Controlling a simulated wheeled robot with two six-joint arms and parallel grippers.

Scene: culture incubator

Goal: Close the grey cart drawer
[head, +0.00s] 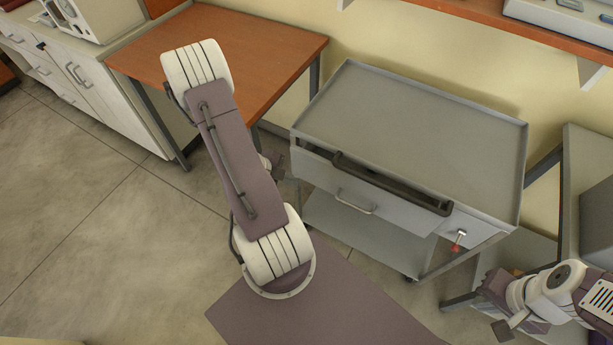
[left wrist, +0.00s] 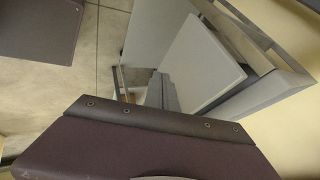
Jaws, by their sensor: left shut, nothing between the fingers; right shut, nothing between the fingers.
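The grey cart (head: 420,125) stands right of centre in the head view, with a flat tray top and a dark bar along its front edge. Its drawer front (head: 325,184) is below that edge and carries a pale handle (head: 355,203). It seems to stick out slightly, but how far is unclear. My left gripper (head: 278,168) is shut and empty beside the drawer's left end, partly hidden by my arm. The left wrist view shows its fingers (left wrist: 162,92) near the cart's light panel (left wrist: 205,62); contact cannot be told. My right gripper (head: 502,329) is shut and empty at the lower right, away from the drawer.
Keys with a red tag (head: 459,240) hang at a lock right of the drawer. The cart has a lower shelf (head: 350,232). A wooden table (head: 270,50) stands at the left, and a grey bench (head: 590,150) at the right. Floor is free at the left.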

